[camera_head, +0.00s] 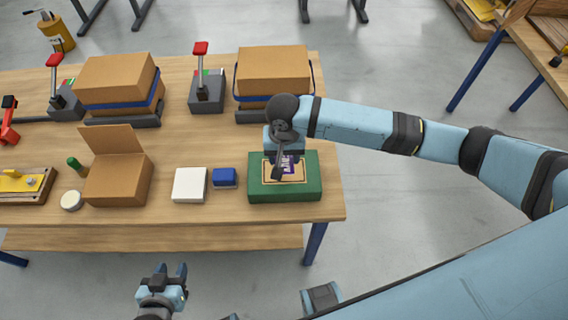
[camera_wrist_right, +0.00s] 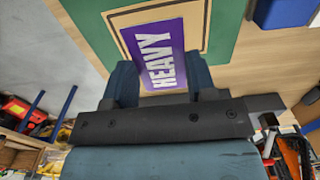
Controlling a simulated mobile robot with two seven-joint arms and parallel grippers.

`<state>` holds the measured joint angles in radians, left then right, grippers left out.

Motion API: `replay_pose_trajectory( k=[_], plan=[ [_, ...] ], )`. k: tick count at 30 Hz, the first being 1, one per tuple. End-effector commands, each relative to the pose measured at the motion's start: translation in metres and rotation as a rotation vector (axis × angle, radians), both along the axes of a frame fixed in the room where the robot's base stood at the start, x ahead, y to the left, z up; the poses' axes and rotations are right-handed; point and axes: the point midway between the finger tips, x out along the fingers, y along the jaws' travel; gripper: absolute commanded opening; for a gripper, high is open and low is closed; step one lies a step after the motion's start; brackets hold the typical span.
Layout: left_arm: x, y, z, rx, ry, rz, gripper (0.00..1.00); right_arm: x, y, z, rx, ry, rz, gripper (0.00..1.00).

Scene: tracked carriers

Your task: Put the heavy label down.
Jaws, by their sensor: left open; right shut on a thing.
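The heavy label is a purple card with white "HEAVY" lettering; it shows in the right wrist view (camera_wrist_right: 158,54) and in the head view (camera_head: 288,163). My right gripper (camera_head: 282,168) is shut on the label's near edge, and its fingers also show in the right wrist view (camera_wrist_right: 160,88). The label is over the tan, dark-outlined panel on top of the green box (camera_head: 260,193). I cannot tell whether the label touches the panel. My left gripper (camera_head: 172,271) is open and empty, in front of the table's near edge.
Left of the green box are a blue box (camera_head: 224,178), a white box (camera_head: 190,185) and an open cardboard box (camera_head: 117,185). Two closed cartons (camera_head: 274,68) (camera_head: 115,80) stand at the back. Bare tabletop (camera_head: 215,220) lies along the front edge.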

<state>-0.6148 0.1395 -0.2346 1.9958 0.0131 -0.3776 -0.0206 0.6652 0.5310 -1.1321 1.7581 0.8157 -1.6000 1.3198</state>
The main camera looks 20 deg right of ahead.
Motion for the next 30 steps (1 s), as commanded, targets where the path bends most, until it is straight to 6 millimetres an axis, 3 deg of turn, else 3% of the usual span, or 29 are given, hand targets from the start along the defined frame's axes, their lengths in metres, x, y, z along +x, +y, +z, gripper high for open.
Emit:
replay_pose_trajectory(
  k=[5, 12, 26, 27, 30],
  plan=[
    [0.001, 0.0, 0.001, -0.001, -0.002, 0.0, 0.43, 0.0, 0.0, -0.013, -0.001, 0.001, 0.001, 0.3],
    [0.0, 0.0, -0.001, 0.0, -0.001, 0.0, 0.43, -0.001, 0.0, -0.045, 0.0, 0.001, 0.002, 0.3],
    [-0.001, 0.0, 0.0, 0.001, 0.005, 0.0, 0.43, -0.001, 0.0, -0.051, 0.001, 0.001, 0.001, 0.3],
    [-0.001, 0.0, -0.001, 0.001, 0.004, 0.0, 0.43, 0.0, 0.0, -0.051, 0.001, 0.0, 0.001, 0.61],
    [0.0, 0.0, 0.0, 0.001, 0.003, 0.0, 0.43, 0.0, 0.0, -0.051, 0.001, 0.0, 0.001, 0.77]
  ],
)
